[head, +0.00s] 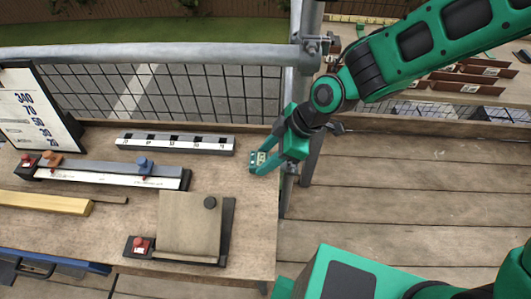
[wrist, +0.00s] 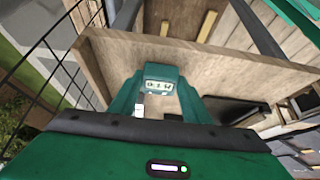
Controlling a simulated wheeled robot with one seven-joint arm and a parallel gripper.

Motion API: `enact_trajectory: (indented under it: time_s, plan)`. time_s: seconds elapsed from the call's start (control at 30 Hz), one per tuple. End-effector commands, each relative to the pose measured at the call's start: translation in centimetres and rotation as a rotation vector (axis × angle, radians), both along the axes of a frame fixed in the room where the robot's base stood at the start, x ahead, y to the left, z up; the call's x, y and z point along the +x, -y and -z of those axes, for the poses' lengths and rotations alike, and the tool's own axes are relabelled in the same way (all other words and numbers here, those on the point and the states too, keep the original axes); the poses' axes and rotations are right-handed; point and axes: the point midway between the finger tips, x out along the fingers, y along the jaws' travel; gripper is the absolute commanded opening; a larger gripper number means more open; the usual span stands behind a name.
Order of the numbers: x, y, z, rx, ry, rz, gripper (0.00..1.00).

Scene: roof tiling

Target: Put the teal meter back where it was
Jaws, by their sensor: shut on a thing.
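The teal meter (head: 260,159) is a small box with a pale display, at the right end of the wooden bench (head: 257,215) in the head view. My gripper (head: 264,163) is shut on it, at or just above the bench top; I cannot tell whether it touches the wood. In the wrist view the meter (wrist: 160,78) sits between the fingertips with its display facing the camera. The display digits are too small to read surely.
A slotted grey rail (head: 175,143), a long gauge with a blue slider (head: 145,165), a tile on a dark base (head: 187,225) and a number board (head: 33,108) stand left on the bench. A mesh guardrail (head: 190,92) runs behind. Plank decking (head: 400,190) lies right.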

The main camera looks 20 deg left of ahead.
Motion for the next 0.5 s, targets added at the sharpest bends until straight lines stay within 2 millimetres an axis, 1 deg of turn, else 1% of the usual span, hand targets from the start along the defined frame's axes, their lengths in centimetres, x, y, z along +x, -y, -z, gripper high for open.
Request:
enact_trajectory:
  time_s: [0.07,0.1,0.17,0.2,0.5]
  plan:
    - [-0.02,-0.02,0.22,0.000,-0.001,-0.001,0.15]
    - [-0.01,-0.01,0.28,0.000,-0.001,0.000,0.46]
    - [0.00,-0.01,0.25,0.000,0.000,0.000,0.60]
    - [-0.01,-0.02,0.24,0.000,0.000,0.000,0.62]
    - [-0.01,-0.03,0.10,0.000,0.000,0.000,0.62]
